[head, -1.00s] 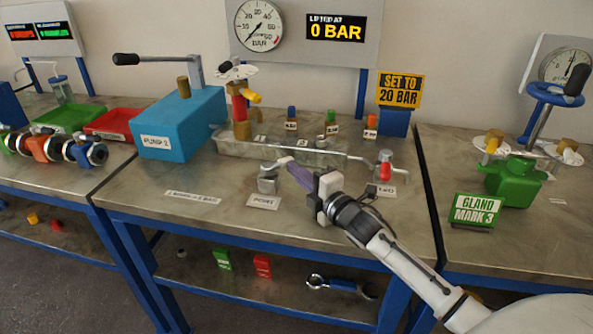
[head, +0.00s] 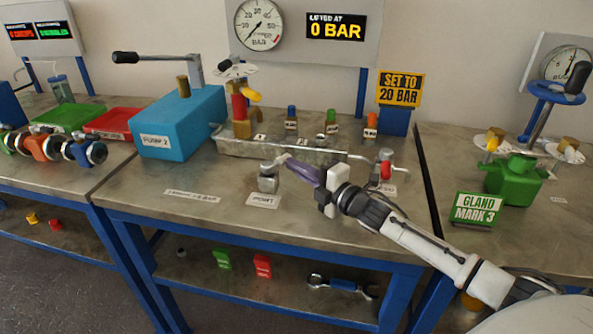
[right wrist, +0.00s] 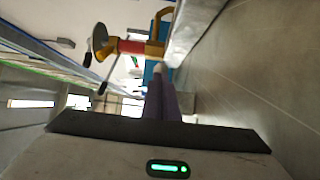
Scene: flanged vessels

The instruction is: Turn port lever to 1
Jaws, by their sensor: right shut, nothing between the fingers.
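The port lever (head: 272,163) is a short grey handle on top of a small metal block (head: 268,181), behind the white PORT label (head: 263,200). The handle points right, toward my right gripper (head: 288,160). The gripper's purple fingers are shut with nothing between them. Their tips are at the lever's right end; I cannot tell whether they touch it. In the right wrist view the shut fingers (right wrist: 160,82) reach toward a pale rounded tip, with a grey block partly hidden beside them. Position marks on the lever are too small to read. My left gripper is not in view.
A long metal manifold (head: 285,147) runs behind the lever. A red-knobbed valve (head: 385,168) stands to the right, behind my right wrist. The blue pump (head: 180,124) is at the back left.

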